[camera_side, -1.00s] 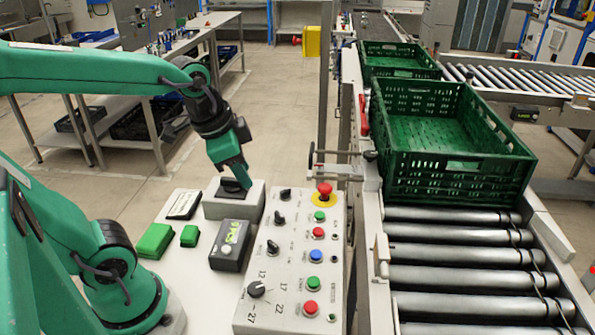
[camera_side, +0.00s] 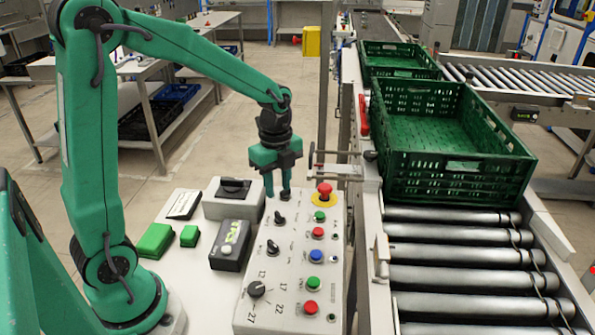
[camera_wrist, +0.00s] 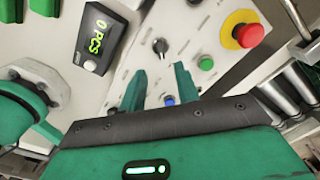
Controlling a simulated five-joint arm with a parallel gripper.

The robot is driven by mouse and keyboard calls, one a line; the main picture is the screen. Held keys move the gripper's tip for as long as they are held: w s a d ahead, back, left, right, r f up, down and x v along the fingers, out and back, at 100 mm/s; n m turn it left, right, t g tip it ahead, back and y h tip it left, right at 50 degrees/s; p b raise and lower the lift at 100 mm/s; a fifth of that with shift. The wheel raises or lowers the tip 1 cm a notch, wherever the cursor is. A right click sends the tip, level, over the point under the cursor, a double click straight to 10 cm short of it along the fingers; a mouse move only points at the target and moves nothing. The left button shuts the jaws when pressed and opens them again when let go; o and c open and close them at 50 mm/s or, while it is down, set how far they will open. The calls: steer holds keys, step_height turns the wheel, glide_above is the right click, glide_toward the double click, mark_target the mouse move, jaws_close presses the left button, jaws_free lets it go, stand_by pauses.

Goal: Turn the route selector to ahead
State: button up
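My gripper (camera_side: 278,194) is open and empty, pointing down over the far end of the sloped control panel (camera_side: 320,268). Its fingers hide the panel's farthest black selector. Two more black selectors, a middle one (camera_side: 280,218) and a nearer one (camera_side: 273,246), show below the fingers. In the wrist view a black selector (camera_wrist: 160,46) lies just beyond my open fingertips (camera_wrist: 157,68), apart from them. The labels are too small to tell which knob is the route selector.
A red emergency button (camera_side: 324,190) stands close right of my gripper. A numbered dial (camera_side: 257,289) is at the panel's near end. A green crate (camera_side: 445,170) stands on the roller conveyor to the right.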

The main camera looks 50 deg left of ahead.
mark_target(280, 214)
steer(key=shift+w+f, duration=0.1)
steer(key=shift+f, duration=0.15)
steer(key=shift+f, duration=3.8)
jaws_close()
